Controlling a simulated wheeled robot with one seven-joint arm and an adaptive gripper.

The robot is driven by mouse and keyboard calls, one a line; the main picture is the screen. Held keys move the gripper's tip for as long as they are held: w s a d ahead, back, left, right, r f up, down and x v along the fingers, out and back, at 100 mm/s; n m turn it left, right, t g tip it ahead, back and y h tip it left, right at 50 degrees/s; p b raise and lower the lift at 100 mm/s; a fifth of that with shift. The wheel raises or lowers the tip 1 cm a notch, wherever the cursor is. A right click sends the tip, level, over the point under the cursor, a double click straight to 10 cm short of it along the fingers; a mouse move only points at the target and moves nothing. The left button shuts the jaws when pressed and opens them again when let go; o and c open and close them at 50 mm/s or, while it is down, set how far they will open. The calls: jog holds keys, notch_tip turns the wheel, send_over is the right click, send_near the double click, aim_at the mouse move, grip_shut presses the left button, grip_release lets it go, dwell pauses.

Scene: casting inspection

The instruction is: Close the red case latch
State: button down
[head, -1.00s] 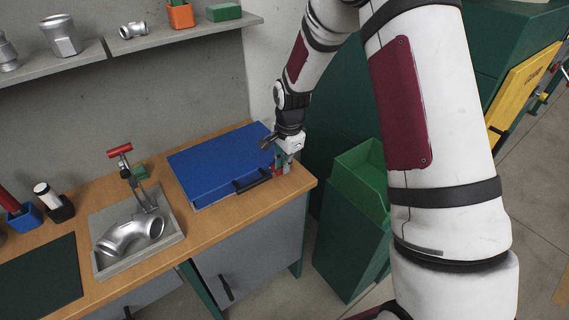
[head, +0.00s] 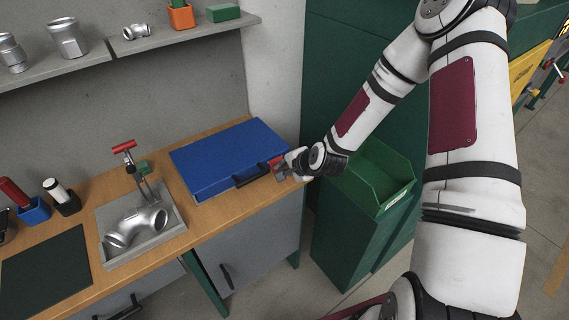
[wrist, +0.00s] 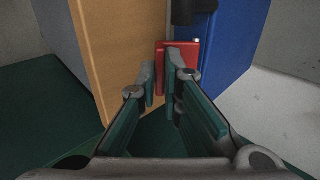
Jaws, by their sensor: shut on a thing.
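The blue case (head: 228,155) lies flat and shut on the wooden bench, its dark handle (head: 252,175) on the front side. The red latch (head: 275,161) is at the right end of the case front, partly hidden by my gripper (head: 282,171). In the wrist view, the red latch (wrist: 193,53) lies right at the fingertips of my gripper (wrist: 164,75), against the blue case (wrist: 232,45). My gripper is shut on the red latch, with only a narrow gap between the fingers. The fingers cover part of the latch, so its exact angle is unclear.
The wooden bench (head: 235,205) ends just right of the case. A green bin (head: 380,180) stands to the right, below my forearm.

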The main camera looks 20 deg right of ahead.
notch_tip(320, 180, down, 2)
jog(key=t+y, duration=0.1)
jog(key=t, duration=0.2)
jog(key=shift+f+t+b, duration=0.1)
jog(key=shift+t+b, duration=0.2)
jog(key=shift+b, duration=0.05)
jog(key=shift+w+a+f+t+y+b, duration=0.1)
jog(key=shift+w+f+t+y+b, duration=0.2)
jog(key=shift+t+b, duration=0.4)
jog(key=shift+w+a+f+t+y+b, duration=0.1)
jog(key=shift+w+f+t+y+b, duration=0.2)
jog(key=shift+t, duration=0.7)
jog(key=shift+s, duration=0.1)
jog(key=c, duration=1.7)
grip_release()
